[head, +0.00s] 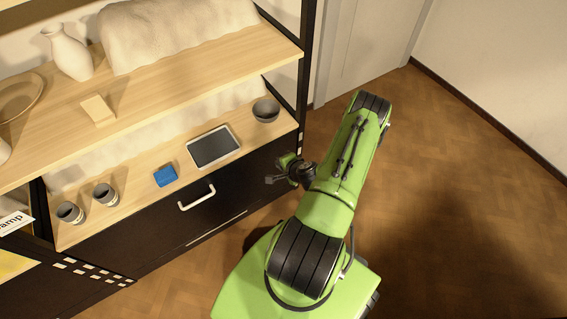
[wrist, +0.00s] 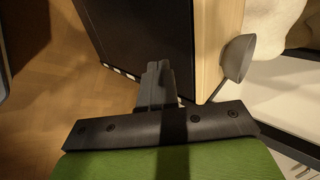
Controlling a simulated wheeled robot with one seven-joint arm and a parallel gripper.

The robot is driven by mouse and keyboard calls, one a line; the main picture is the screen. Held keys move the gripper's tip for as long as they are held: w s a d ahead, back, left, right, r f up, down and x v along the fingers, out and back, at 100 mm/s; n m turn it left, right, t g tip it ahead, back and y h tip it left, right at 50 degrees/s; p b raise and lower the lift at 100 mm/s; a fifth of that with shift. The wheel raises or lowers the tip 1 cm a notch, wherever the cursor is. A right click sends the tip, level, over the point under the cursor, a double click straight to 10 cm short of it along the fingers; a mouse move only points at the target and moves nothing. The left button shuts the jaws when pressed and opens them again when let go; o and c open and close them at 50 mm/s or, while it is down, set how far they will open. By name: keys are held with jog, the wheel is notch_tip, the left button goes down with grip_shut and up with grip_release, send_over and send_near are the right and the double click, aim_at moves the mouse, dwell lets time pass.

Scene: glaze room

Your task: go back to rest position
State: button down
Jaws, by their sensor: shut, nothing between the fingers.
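My gripper (wrist: 157,84) is shut and empty in the wrist view, its fingers together in front of the dark side of the shelf unit.
The lower shelf (head: 135,205) holds two grey cups (head: 105,194), a blue block (head: 165,176), a dark-topped tray (head: 214,147) and a grey bowl (head: 266,110). The bowl also shows in the wrist view (wrist: 237,58). A drawer handle (head: 197,197) sticks out. The floor at right (head: 470,180) is clear.

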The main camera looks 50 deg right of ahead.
jog(key=shift+v, duration=0.9)
jog(key=w+a+r+n+y+p, duration=0.1)
jog(key=w+a+r+n, duration=0.15)
jog(key=r, duration=0.35)
jog(key=w+a+r+n+y+p, duration=0.1)
jog(key=w+a+r+n+y, duration=0.1)
jog(key=w+r+n, duration=0.3)
jog(key=w+a+r+n+y+p, duration=0.1)
jog(key=a+r+n+p, duration=0.1)
jog(key=r, duration=0.4)
jog(key=a+r+n+g+p, duration=0.25)
jog(key=a+r+n, duration=0.6)
jog(key=r, duration=0.65)
jog(key=s+a+r+n+p, duration=0.1)
jog(key=s+a+r+p, duration=0.1)
jog(key=s+a+r, duration=0.4)
jog(key=s+a+r+n+h+p, duration=0.1)
jog(key=s+a+r, duration=0.4)
jog(key=s+r, duration=0.8)
jog(key=shift+a+r+n+g+p, duration=0.4)
jog(key=shift+n+p, duration=0.3)
jog(key=shift+p, duration=0.2)
